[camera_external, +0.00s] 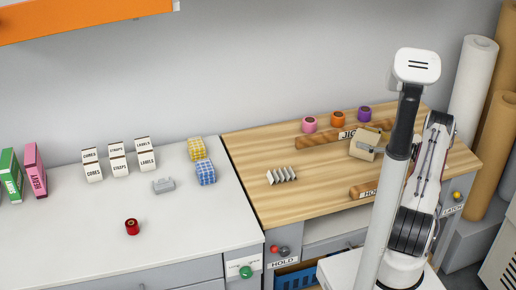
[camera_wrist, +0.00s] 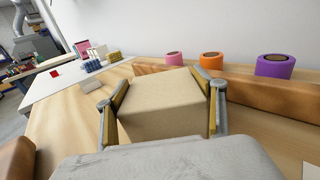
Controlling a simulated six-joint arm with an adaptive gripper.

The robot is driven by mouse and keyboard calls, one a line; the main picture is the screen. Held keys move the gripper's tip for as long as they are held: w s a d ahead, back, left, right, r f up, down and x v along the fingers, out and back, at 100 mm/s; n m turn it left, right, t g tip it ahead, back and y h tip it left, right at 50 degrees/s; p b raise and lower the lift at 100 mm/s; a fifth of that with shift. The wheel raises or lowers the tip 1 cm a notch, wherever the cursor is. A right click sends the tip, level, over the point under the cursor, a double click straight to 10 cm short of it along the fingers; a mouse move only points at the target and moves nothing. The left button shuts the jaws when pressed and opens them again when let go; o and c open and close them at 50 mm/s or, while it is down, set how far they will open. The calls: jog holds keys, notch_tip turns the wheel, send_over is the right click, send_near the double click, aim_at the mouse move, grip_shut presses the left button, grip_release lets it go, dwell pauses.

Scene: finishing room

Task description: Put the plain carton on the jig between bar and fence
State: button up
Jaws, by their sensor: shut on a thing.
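The plain carton (camera_external: 363,151) is a tan box over the wooden top, between the rear wooden bar (camera_external: 318,140) beside a JIG label and the front wooden bar (camera_external: 358,192). In the wrist view the carton (camera_wrist: 165,105) fills the middle, with a finger on each side. My gripper (camera_wrist: 162,103) is shut on it. The rear bar (camera_wrist: 262,97) runs close behind the carton, and the front bar (camera_wrist: 14,158) shows at the left edge. I cannot tell whether the carton touches the wood. My arm hides part of the front bar in the external view.
Pink (camera_external: 309,124), orange (camera_external: 338,118) and purple (camera_external: 364,113) rolls stand behind the rear bar. A grey ribbed piece (camera_external: 282,175) lies at the wooden top's left. The white counter (camera_external: 110,245) holds small labelled boxes, patterned blocks and a red spool (camera_external: 132,227).

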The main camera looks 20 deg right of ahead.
jog(key=shift+f, duration=0.15)
jog(key=o, duration=1.2)
jog(key=shift+o, duration=0.2)
jog(key=shift+r, duration=0.2)
jog(key=shift+s+d, duration=0.45)
jog(key=v, duration=0.4)
jog(key=shift+r, duration=0.35)
notch_tip(320, 180, up, 6)
jog(key=shift+r, duration=0.15)
jog(key=shift+w, duration=0.1)
